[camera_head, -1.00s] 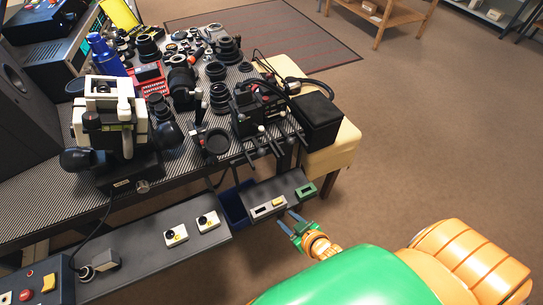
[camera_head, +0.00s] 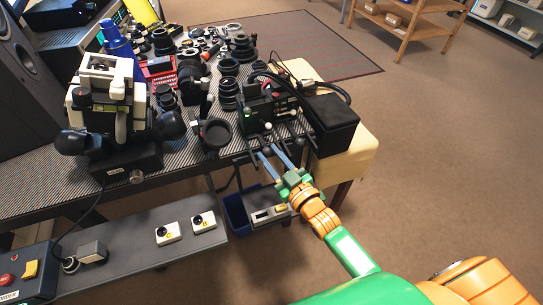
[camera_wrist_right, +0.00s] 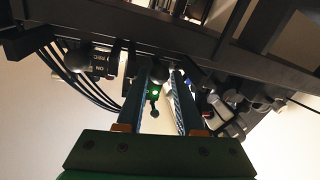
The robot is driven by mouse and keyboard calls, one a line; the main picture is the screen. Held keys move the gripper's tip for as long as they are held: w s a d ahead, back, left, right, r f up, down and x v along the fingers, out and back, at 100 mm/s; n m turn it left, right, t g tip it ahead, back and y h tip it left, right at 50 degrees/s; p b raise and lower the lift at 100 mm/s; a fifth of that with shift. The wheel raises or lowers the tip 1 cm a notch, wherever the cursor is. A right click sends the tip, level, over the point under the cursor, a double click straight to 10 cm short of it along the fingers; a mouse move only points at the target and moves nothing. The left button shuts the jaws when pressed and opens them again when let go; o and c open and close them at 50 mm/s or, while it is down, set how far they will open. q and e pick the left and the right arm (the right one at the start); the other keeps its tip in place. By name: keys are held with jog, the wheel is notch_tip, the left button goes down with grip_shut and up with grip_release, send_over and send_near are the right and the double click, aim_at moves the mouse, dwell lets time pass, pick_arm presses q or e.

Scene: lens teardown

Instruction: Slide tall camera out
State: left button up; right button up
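A tall white and black device (camera_head: 105,100), perhaps the tall camera, stands upright on the left part of the patterned table (camera_head: 65,163); I cannot tell for sure that it is the named one. My right gripper (camera_head: 271,152) is open, with its two blue-grey fingers apart at the table's front edge. It is just below and in front of a black rig (camera_head: 262,104) with rods and round knobs, well right of the tall device. In the right wrist view the fingers (camera_wrist_right: 165,78) are apart with a dark knobbed rod and a green light beyond. Contact cannot be told. My left gripper is not in view.
A black box (camera_head: 327,122) sits on a cream block (camera_head: 350,158) right of the rig. Lenses (camera_head: 228,92) crowd the table. A lower grey shelf (camera_head: 150,262) holds switch boxes, beside a blue bin (camera_head: 236,212). Open floor lies to the right.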

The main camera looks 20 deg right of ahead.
grip_shut()
jog(key=shift+f, duration=0.1)
dwell(1.1)
